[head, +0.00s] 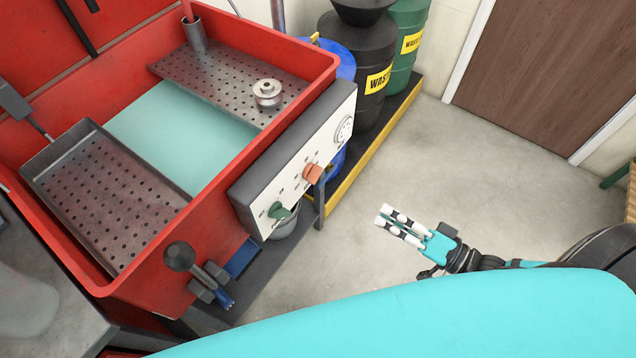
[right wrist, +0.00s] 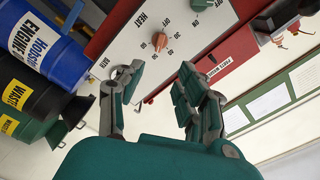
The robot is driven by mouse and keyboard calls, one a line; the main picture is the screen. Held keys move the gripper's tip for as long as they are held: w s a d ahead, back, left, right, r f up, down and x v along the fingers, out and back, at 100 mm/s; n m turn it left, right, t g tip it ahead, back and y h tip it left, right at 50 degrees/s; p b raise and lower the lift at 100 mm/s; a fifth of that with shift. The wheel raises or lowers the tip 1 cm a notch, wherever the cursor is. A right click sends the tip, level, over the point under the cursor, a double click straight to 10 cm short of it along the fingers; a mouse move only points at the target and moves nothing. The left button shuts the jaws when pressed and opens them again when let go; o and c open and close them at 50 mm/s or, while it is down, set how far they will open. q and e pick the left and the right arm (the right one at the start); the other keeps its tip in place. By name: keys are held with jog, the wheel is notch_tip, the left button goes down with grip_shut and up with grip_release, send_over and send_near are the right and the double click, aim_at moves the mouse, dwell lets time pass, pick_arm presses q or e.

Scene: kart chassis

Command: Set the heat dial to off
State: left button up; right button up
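The heat dial is an orange knob (head: 312,173) on the white control panel (head: 332,138) of the red parts washer. The right wrist view shows the orange knob (right wrist: 160,42) beside the word HEAT, with OFF and numbers around it. I cannot tell for sure which mark it points to. My right gripper (head: 384,216) is open and empty, to the right of the panel and apart from it. In the right wrist view its fingers (right wrist: 158,73) are spread, with the orange knob beyond the gap. My left gripper is not in view.
A green knob (head: 278,211) sits beside the orange one, and a round timer-like dial (head: 344,129) is at the panel's far end. Waste drums (head: 362,66) stand on a yellow-edged platform behind. The floor (head: 430,150) around my right gripper is clear.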

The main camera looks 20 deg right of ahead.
aim_at(313, 173)
jog(key=x, duration=1.6)
jog(key=shift+w+a, duration=0.15)
jog(key=shift+w, duration=0.1)
jog(key=shift+r, duration=0.1)
jog(key=shift+c, duration=0.3)
grip_shut()
